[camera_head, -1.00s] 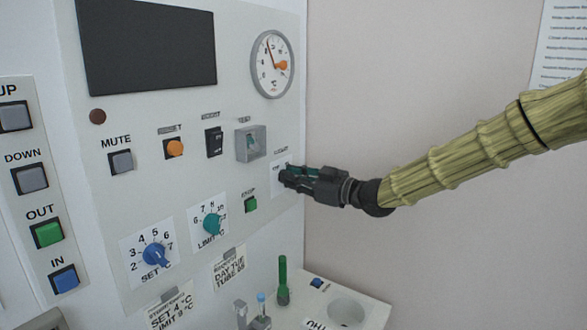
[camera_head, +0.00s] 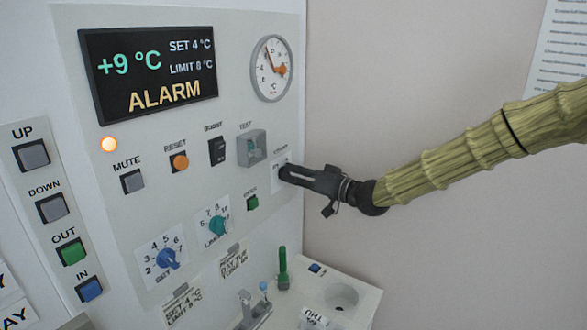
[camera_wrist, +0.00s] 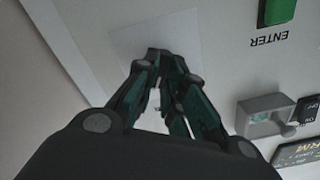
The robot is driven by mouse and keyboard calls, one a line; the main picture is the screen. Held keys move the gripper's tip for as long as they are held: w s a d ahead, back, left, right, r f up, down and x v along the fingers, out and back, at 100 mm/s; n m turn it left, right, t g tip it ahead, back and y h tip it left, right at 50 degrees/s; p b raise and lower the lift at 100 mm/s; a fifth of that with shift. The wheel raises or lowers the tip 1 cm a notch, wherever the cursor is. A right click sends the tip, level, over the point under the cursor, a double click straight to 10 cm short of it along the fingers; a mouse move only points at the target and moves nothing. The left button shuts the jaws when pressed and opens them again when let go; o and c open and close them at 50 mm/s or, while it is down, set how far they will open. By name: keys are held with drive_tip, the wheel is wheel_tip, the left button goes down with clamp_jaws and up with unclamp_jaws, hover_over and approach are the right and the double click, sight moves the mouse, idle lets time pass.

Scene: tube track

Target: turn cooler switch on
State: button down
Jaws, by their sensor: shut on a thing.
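The cooler switch plate (camera_head: 279,159) is a pale panel with a small blurred label near the right edge of the upright control panel. It also shows in the wrist view (camera_wrist: 190,35). My gripper (camera_head: 284,171) reaches it from the right, with its fingertips at the plate. In the wrist view the fingertips (camera_wrist: 158,55) are together over the plate, shut on the switch knob, which they hide. The display (camera_head: 150,68) is lit and reads +9 °C, SET 4 °C, LIMIT 8 °C and ALARM. An amber lamp (camera_head: 109,144) glows below it.
Close by are a TEST switch in a grey guard (camera_head: 251,149), a black rocker switch (camera_head: 217,151), and a green ENTER button (camera_head: 252,202). Below stand a green tube (camera_head: 283,268) and a ledge with a round hole (camera_head: 341,296).

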drive_tip(key=shift+w+d+r+m+p, duration=0.1)
drive_tip(key=shift+r+m+p, duration=0.1)
drive_tip(key=shift+m+p, duration=0.3)
drive_tip(key=shift+m, duration=0.4)
drive_tip(key=c, duration=1.5)
unclamp_jaws()
drive_tip(key=shift+f, duration=0.15)
drive_tip(key=v, duration=1.2)
